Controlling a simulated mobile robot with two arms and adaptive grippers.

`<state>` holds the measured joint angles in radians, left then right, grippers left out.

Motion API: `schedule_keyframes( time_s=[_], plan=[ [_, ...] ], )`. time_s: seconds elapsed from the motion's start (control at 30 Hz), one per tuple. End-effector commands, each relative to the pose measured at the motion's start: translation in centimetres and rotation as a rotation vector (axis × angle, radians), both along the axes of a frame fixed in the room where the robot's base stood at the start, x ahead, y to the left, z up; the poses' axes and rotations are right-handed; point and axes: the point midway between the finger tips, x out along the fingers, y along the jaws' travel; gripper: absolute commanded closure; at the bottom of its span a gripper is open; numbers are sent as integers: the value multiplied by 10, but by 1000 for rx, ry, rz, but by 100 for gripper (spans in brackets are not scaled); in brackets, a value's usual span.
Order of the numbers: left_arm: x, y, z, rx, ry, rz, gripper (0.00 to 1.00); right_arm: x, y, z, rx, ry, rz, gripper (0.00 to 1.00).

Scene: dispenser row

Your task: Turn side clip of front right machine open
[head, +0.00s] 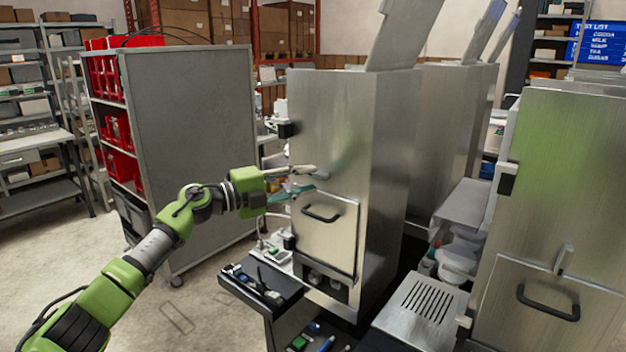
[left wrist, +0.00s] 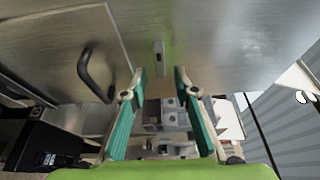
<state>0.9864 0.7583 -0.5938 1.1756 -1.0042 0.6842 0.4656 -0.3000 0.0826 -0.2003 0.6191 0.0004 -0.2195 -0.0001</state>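The left gripper (head: 317,173) is in front of the middle steel machine (head: 330,110), just above its lower door (head: 326,240). Its two teal-padded fingers are open and empty. In the left wrist view my left gripper (left wrist: 160,75) has its fingertips on either side of a small upright metal clip (left wrist: 158,47) at the door's edge. The clip seems just beyond the tips; contact cannot be told. In the head view the gripper hides this clip. A similar clip (head: 563,258) stands upright by the door of the right machine (head: 580,160). My right gripper is not in view.
The door's black handle (head: 320,214) also shows left of the fingers in the left wrist view (left wrist: 92,74). A dark tray (head: 262,287) juts out below the door. A grey cabinet with red bins (head: 190,150) stands left. Open floor lies front left.

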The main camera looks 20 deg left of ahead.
Motion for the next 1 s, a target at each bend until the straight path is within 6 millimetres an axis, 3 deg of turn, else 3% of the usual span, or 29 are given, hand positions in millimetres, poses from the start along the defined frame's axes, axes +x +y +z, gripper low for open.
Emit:
schedule_keyframes(
  time_s=[0.1,0.4,1.0],
  plan=[
    [-20,21,-2,4,3,4,72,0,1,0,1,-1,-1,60],
    [-60,55,-2,3,4,1,72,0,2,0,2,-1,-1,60],
    [-69,63,0,1,1,0,72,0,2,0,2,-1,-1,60]
  ],
)
